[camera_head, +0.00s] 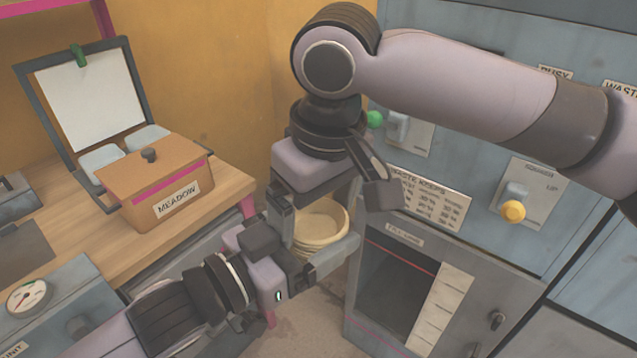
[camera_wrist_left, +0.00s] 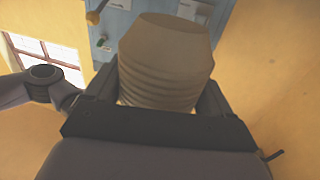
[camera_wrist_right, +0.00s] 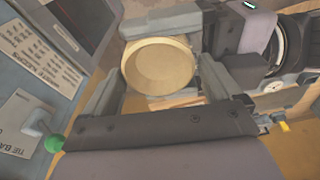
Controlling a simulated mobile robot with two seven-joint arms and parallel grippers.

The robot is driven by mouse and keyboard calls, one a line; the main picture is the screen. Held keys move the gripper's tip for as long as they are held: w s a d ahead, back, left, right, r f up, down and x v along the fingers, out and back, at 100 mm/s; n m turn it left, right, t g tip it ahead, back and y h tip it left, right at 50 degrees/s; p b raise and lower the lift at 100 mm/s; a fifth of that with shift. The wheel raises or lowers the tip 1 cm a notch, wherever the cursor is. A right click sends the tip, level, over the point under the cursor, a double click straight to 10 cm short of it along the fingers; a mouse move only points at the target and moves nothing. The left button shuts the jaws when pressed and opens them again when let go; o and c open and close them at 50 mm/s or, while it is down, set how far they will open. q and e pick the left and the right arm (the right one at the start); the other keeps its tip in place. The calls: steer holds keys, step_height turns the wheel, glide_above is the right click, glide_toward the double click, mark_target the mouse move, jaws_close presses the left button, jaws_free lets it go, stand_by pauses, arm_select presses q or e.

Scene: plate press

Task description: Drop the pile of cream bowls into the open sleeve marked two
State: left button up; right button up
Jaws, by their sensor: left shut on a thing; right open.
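The pile of cream bowls (camera_head: 321,222) is nested and held in the air between my two grippers in the head view. My left gripper (camera_head: 312,240) is shut on the pile from the lower left. The left wrist view shows the stacked rims and a bowl base (camera_wrist_left: 165,45) between its fingers. My right gripper (camera_head: 330,195) is open above the pile, its fingers spread to either side. The right wrist view looks into the top bowl (camera_wrist_right: 160,66); I cannot tell whether the right fingers touch it. No sleeve marked two can be made out.
A blue-grey machine (camera_head: 455,215) with an open dark bay (camera_head: 395,288), a yellow knob (camera_head: 512,211) and a green knob (camera_head: 375,119) stands at right. A wooden counter (camera_head: 228,190) at left holds a brown lidded box (camera_head: 150,185) marked MEADOW. A gauge unit (camera_head: 55,305) sits lower left.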

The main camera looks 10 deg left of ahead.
steer(key=shift+f, duration=0.25)
steer(key=c, duration=0.9)
arm_select(q)
steer(key=o, duration=1)
steer(key=shift+c, duration=0.2)
